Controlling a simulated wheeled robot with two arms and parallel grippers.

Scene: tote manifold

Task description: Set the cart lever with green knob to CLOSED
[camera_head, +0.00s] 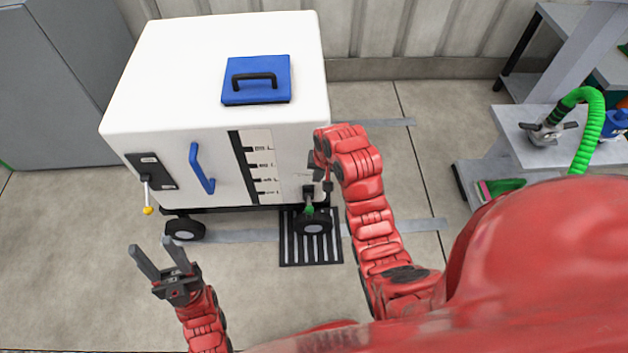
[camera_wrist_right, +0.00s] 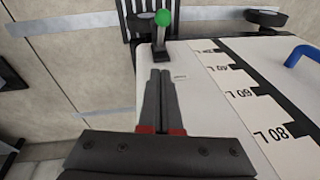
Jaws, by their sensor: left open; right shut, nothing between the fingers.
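The white cart (camera_head: 225,75) stands ahead with its front panel facing me. Its lever with the green knob (camera_head: 309,210) is low at the front right corner, knob hanging toward the floor. In the right wrist view the green knob (camera_wrist_right: 163,18) tops a short pale stem on a dark base (camera_wrist_right: 158,54). My right gripper (camera_head: 327,186) is shut and empty close by the lever. In the right wrist view its fingertips (camera_wrist_right: 161,72) lie just short of the base, apparently not touching the knob. My left gripper (camera_head: 151,244) is open and empty over the floor, front left of the cart.
The cart also has a yellow-tipped lever (camera_head: 148,210), a blue handle (camera_head: 201,168), a level scale (camera_head: 262,165) and a blue lid (camera_head: 257,92). A floor grate (camera_head: 290,252) lies under the right corner. A bench with a green hose (camera_head: 600,115) stands right. The left floor is clear.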

